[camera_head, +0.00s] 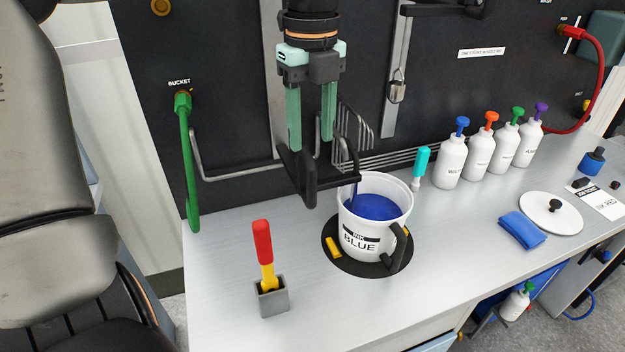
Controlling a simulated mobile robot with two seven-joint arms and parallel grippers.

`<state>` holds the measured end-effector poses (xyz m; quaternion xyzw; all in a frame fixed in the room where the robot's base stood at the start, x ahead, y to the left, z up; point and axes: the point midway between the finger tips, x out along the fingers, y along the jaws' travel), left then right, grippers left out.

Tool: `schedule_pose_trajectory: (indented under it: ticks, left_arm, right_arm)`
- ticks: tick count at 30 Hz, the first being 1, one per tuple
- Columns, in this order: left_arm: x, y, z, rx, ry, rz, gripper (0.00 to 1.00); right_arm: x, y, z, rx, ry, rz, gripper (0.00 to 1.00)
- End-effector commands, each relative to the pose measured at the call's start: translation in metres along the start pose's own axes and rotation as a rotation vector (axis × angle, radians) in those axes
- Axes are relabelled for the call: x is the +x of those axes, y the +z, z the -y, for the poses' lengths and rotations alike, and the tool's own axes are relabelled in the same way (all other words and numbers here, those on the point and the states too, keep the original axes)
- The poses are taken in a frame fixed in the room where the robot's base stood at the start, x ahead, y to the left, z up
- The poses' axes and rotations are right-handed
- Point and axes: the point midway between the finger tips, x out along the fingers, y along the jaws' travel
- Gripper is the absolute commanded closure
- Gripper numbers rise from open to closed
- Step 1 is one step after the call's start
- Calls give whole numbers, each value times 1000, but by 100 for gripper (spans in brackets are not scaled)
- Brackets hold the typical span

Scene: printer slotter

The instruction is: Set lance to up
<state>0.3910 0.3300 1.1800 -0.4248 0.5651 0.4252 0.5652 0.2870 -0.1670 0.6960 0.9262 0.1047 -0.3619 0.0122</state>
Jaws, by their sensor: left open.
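My left gripper (311,146) hangs down from the top of the view, its two teal fingers apart. Its fingertips are just above or beside a black bracket with an upright handle (309,180); I cannot tell whether they touch it. The bracket appears to belong to the lance. A thin metal tube (353,195), apparently the lance, reaches down into the blue ink of the white bucket (366,244) marked INK BLUE. The gripper hides part of the bracket and of the rail behind it. My right gripper is not in view.
The bucket stands on a black round pad (334,266). A red-handled tool stands in a grey holder (273,300) at the front. White bottles (450,162), a blue cloth (522,230) and a white lid (552,220) are at right. A green hose (188,160) hangs at left.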

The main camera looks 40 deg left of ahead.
Motion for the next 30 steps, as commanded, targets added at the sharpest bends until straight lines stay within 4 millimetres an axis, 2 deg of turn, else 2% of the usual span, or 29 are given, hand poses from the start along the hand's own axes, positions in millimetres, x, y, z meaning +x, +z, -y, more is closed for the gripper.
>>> schedule_pose_trajectory:
  ticks: [5,12,18,24,30]
  left_arm:
    - [24,-1,-1,2,4,-4,48]
    - [74,-1,-1,1,5,-6,48]
    - [106,-1,-1,1,2,-3,48]
    - [121,-1,0,0,1,-2,48]
    - [122,0,0,0,0,-2,48]
  right_arm:
    - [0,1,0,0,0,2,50]
    - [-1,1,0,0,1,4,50]
    - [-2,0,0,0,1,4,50]
    - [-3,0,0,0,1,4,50]
    - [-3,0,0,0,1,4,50]
